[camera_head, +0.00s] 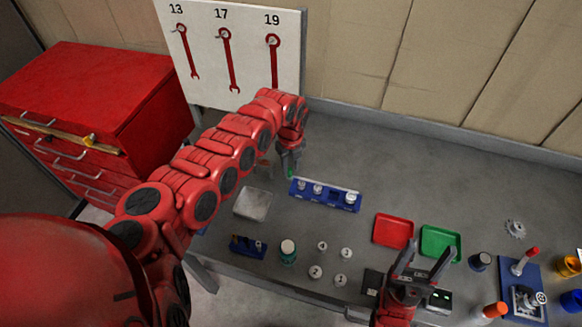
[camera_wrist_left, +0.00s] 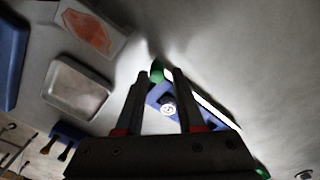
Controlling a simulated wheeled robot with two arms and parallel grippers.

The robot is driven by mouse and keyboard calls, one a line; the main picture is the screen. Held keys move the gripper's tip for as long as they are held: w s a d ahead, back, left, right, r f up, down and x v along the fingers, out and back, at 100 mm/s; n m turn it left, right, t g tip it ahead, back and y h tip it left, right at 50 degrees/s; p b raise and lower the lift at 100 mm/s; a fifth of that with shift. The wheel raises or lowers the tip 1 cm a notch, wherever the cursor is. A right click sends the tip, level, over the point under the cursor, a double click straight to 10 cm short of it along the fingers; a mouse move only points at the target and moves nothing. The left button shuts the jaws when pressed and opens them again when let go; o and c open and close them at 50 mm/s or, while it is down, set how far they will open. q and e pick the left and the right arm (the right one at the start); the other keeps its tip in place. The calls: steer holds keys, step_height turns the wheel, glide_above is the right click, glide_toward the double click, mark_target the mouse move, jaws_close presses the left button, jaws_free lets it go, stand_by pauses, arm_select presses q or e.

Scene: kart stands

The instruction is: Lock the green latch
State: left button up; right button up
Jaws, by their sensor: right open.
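A blue rack (camera_head: 325,196) stands mid-table and holds several white-topped pieces; part of it shows in the left wrist view (camera_wrist_left: 154,94). The green latch (camera_head: 291,173) is at the rack's left end. In the left wrist view the green latch (camera_wrist_left: 157,72) shows between the fingertips. My left gripper (camera_head: 288,158) points down right at the latch, its fingers apart on either side of it; contact is unclear. My right gripper (camera_head: 430,249) is open and empty over the front of the table, near the trays.
A red tray (camera_head: 393,231) and a green tray (camera_head: 440,242) lie right of the rack. A blue fixture (camera_head: 524,290) is at right. The back of the table is clear.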

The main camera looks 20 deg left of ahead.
arm_select(q)
step_height(320, 180, up, 16)
steer(key=p, duration=0.7)
steer(key=shift+d+p, duration=0.15)
steer(key=shift+p, duration=0.15)
steer(key=shift+s+f, duration=0.1)
steer(key=shift+f, duration=0.05)
